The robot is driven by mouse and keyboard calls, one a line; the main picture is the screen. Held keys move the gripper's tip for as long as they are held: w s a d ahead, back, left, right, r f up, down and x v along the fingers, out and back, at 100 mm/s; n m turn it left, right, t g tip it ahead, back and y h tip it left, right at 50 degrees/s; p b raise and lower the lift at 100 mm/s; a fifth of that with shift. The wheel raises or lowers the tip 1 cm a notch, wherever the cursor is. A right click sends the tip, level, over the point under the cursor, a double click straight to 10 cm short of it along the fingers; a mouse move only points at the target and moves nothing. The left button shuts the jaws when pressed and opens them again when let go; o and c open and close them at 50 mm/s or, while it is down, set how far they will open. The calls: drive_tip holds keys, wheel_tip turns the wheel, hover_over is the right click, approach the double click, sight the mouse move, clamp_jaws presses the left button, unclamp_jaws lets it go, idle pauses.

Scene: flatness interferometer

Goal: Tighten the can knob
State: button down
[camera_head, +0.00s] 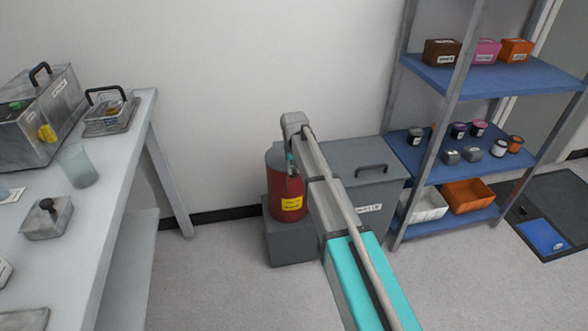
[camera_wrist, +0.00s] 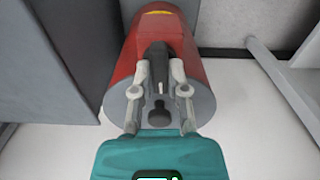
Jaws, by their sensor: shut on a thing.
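The red can (camera_head: 288,206) with a yellow label stands on a low grey block beside the grey lidded bin. In the wrist view the can (camera_wrist: 125,55) shows its red side and grey top. My gripper (camera_wrist: 158,70) is at the can's top, its fingertips on both sides of a dark knob (camera_wrist: 157,66) and shut on it. The fingers partly cover the knob. A second small dark round part (camera_wrist: 158,113) sits on the grey top, nearer my palm. In the head view my arm hides part of the can's top, and the knob cannot be made out.
The grey lidded bin (camera_head: 372,175) stands close to the right of the can. A blue-shelved rack (camera_head: 490,80) with boxes and small jars is farther right. A white bench (camera_head: 115,150) with metal cases and a beaker is at left. The wall is close behind the can.

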idle(0.3)
drive_tip(key=c, duration=0.6)
unclamp_jaws()
drive_tip(key=shift+c, duration=0.2)
drive_tip(key=shift+n, duration=0.3)
